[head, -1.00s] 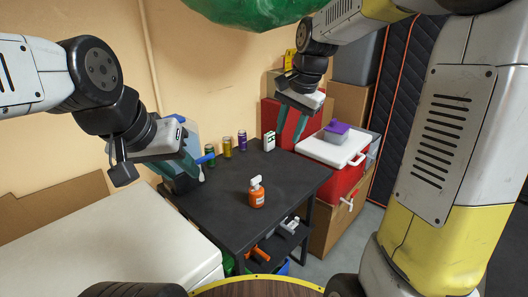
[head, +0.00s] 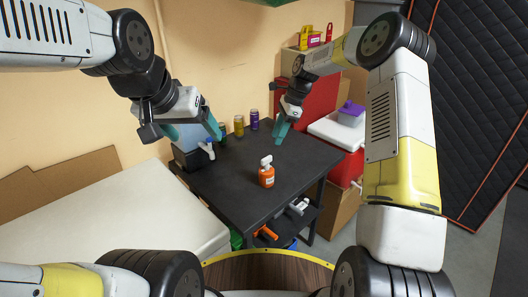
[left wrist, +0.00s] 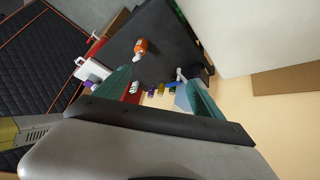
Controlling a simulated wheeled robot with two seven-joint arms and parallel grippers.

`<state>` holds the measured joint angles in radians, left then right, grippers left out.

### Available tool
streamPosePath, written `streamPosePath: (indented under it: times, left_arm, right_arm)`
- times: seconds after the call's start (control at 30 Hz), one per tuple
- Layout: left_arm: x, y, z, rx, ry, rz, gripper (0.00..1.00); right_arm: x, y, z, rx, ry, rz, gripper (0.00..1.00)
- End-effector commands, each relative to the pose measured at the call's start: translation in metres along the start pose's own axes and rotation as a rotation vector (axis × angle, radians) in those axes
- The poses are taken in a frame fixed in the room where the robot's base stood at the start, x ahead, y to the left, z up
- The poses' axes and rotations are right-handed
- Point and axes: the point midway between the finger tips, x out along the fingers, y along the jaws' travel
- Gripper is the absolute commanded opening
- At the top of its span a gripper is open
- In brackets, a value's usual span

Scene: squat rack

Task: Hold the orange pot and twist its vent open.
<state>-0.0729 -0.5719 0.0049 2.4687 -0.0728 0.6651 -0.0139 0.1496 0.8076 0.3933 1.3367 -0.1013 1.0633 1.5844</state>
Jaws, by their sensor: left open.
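The orange pot (head: 267,177) stands upright on the black table (head: 232,192), with a white top (head: 266,161) that has a piece sticking out sideways. In the left wrist view the pot (left wrist: 141,46) shows beyond the fingers, its white top toward the camera. My left gripper (head: 200,130) is open and empty, above the table's far left side and apart from the pot. Its teal fingers (left wrist: 160,95) are spread wide. My right gripper (head: 282,131) is above the table, behind and slightly right of the pot, not touching it. Its fingers overlap in the view, so their gap is unclear.
Yellow and purple cans (head: 254,121) stand along the table's back edge. A white-spouted bottle (head: 208,149) stands at the back left. A white chest (head: 135,215) is at left. A red cooler (head: 337,132) with a purple-lidded box is at right. The tabletop around the pot is clear.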

Motion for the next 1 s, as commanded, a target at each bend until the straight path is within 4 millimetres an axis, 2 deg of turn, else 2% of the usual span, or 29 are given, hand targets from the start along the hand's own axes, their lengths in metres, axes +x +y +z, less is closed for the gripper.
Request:
streamPosePath:
  times: [0.2, 0.37, 0.5, 0.73, 0.87, 1.0]
  left_arm:
    - [0.063, -0.027, -0.056, 0.118, 0.052, -0.073, 0.79]
    - [0.115, -0.039, -0.09, 0.22, 0.098, -0.092, 0.79]
    - [0.164, -0.044, -0.112, 0.311, 0.141, -0.082, 0.79]
    - [0.249, -0.04, -0.127, 0.446, 0.215, -0.013, 0.79]
    - [0.297, -0.031, -0.124, 0.506, 0.265, 0.052, 0.79]
    - [0.345, -0.016, -0.111, 0.556, 0.323, 0.14, 0.79]
  right_arm:
    - [0.0, 0.0, 0.0, -0.001, 0.0, 0.0, 0.36]
    - [0.0, 0.0, 0.0, -0.002, 0.001, 0.0, 0.36]
    - [0.0, 0.0, 0.0, -0.002, 0.001, 0.0, 0.36]
    - [0.0, 0.0, 0.0, -0.002, 0.001, 0.0, 0.36]
    - [0.0, 0.0, 0.0, -0.002, 0.001, 0.0, 0.36]
    - [0.0, 0.0, 0.0, -0.002, 0.001, 0.0, 0.36]
